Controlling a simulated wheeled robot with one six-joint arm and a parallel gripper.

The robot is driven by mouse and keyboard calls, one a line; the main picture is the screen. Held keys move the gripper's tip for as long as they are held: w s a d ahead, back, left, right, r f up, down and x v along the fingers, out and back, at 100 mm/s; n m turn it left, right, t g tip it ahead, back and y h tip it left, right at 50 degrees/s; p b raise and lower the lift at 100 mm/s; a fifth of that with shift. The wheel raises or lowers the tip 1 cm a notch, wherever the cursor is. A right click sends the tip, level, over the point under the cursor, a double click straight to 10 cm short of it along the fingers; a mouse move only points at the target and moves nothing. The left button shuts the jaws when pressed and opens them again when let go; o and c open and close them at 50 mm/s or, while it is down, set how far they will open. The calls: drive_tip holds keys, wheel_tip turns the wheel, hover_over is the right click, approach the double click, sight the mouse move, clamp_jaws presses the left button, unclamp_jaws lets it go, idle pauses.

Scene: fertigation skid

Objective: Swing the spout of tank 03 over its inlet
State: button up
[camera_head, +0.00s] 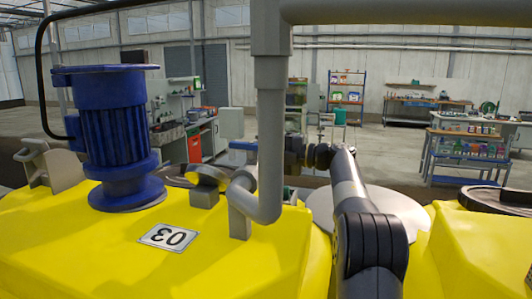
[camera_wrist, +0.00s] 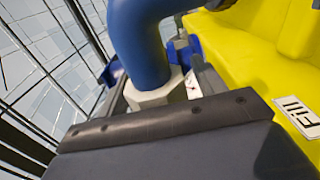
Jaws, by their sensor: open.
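Tank 03 is the yellow tank (camera_head: 100,250) in the head view, with an upside-down 03 label (camera_head: 168,237) on top. In the wrist view a curved blue pipe (camera_wrist: 142,45), likely the spout, comes down into a pale angular collar (camera_wrist: 155,95). My gripper (camera_wrist: 146,64) is open, with a finger on each side of the pipe and collar; I cannot tell if they touch. In the head view my gripper is small and partly hidden behind a grey pipe. A Fill label (camera_wrist: 301,116) lies on yellow tank surface at right. I cannot make out the inlet opening for certain.
A grey vertical pipe (camera_head: 270,130) with a bent lower end stands in front of my gripper in the head view. A blue motor (camera_head: 112,125) rises at left. A round grey plate (camera_head: 395,208) lies beside my arm. Benches and shelves stand far behind.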

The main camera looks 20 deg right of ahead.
drive_tip(key=b+v, duration=0.2)
drive_tip(key=v, duration=0.8)
drive_tip(key=shift+s+d+b, duration=0.2)
drive_tip(key=shift+d+b, duration=0.15)
drive_tip(key=shift+b, duration=0.05)
drive_tip(key=p+x, duration=0.3)
drive_tip(key=x, duration=0.7)
drive_tip(key=shift+w+a, duration=0.15)
drive_tip(key=shift+a, duration=0.1)
drive_tip(key=shift+w+a, duration=0.1)
drive_tip(key=shift+d+m+t, duration=0.2)
drive_tip(key=shift+m+t, duration=0.1)
drive_tip(key=shift+t, duration=0.1)
drive_tip(key=shift+a+g, duration=0.15)
drive_tip(key=shift+g, duration=0.25)
